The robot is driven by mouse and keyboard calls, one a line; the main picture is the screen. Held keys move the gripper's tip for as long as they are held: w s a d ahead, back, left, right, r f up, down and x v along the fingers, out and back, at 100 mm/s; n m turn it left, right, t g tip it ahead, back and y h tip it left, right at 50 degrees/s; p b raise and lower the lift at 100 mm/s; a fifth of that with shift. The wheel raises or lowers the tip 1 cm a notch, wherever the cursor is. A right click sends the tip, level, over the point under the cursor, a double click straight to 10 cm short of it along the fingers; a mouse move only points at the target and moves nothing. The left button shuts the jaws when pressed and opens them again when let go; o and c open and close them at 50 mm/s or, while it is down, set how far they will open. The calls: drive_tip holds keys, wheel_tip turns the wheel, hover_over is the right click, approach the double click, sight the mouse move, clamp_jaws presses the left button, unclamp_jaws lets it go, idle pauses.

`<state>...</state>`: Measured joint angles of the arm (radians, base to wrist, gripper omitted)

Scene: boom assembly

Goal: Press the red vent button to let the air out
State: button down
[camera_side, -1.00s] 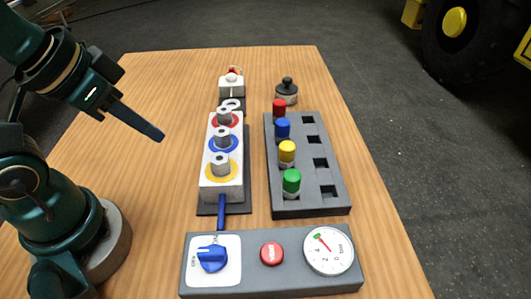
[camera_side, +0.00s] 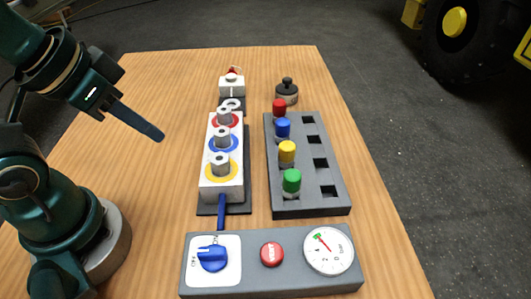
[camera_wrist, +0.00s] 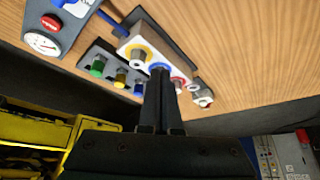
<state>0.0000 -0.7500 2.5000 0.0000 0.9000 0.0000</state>
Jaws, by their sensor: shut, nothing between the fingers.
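The red vent button (camera_side: 272,254) is round, with white lettering, and sits in the middle of the grey control panel (camera_side: 265,288). It also shows at the upper left of the wrist view (camera_wrist: 49,23). A white pressure gauge (camera_side: 329,250) is to its right; its red needle points to the upper left, near a small green mark. A blue knob (camera_side: 212,259) on a white plate is to its left. My gripper (camera_side: 160,137) is shut and empty, held in the air left of the white block, well away from the button. Its dark fingers (camera_wrist: 160,72) show in the wrist view.
A white block (camera_side: 222,188) with several metal fittings on coloured rings stands behind the panel. A grey rack (camera_side: 305,211) right of it holds red, blue, yellow and green capped parts. A black-knobbed piece (camera_side: 287,92) stands behind the rack. The table's left middle is clear.

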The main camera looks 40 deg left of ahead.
idle(0.6)
drive_tip(key=n+g+h, duration=0.7)
drive_tip(key=h, duration=0.2)
hover_over(268, 244)
drive_tip(key=shift+r, duration=0.15)
drive_tip(key=shift+f, duration=4.4)
drive_tip(key=shift+f, duration=0.1)
drive_tip(key=shift+f, duration=0.3)
